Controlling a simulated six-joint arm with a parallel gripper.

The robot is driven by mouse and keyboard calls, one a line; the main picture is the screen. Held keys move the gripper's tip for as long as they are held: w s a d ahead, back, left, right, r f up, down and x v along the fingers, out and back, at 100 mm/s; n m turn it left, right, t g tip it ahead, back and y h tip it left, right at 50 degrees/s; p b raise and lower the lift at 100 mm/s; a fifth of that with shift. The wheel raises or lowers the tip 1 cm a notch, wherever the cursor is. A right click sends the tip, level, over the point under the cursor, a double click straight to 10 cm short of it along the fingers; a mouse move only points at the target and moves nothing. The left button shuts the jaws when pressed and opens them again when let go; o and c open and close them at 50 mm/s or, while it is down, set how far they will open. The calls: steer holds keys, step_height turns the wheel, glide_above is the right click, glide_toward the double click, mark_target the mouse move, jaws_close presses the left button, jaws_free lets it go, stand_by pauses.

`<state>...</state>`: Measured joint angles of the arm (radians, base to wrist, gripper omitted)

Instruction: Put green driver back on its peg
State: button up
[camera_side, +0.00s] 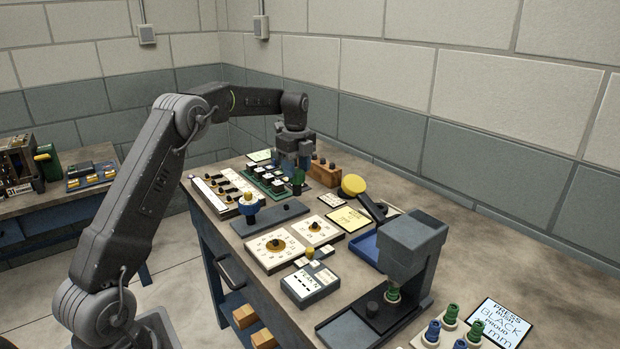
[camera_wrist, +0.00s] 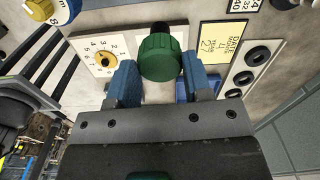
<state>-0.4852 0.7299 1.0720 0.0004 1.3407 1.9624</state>
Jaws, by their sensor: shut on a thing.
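The green driver (camera_wrist: 160,58) has a thick dark green handle, seen nearly end-on between the two blue fingers of my gripper (camera_wrist: 159,72) in the wrist view. My gripper is shut on it. In the side view my gripper (camera_side: 295,165) points down over the far part of the bench, and the green driver (camera_side: 298,180) shows just below the fingers. The driver's lower part is hard to make out. I cannot tell which peg belongs to it. A wooden block with dark knobs (camera_side: 325,172) stands just right of my gripper in the side view.
A green board (camera_side: 262,181) lies left of my gripper. In the wrist view, a white strip with black rings (camera_wrist: 246,78) lies at right.

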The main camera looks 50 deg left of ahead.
steer(key=shift+s+a+f+n, duration=0.15)
steer(key=shift+a+f+n, duration=1.05)
steer(key=shift+a, duration=0.05)
steer(key=shift+s+a+f+n, duration=0.15)
steer(key=shift+a+f+n, duration=1.05)
steer(key=shift+a, duration=0.05)
steer(key=shift+f, duration=1.25)
stand_by(0.8)
steer(key=o, duration=1)
steer(key=shift+o, duration=0.4)
steer(key=o, duration=0.3)
steer(key=shift+o, duration=0.2)
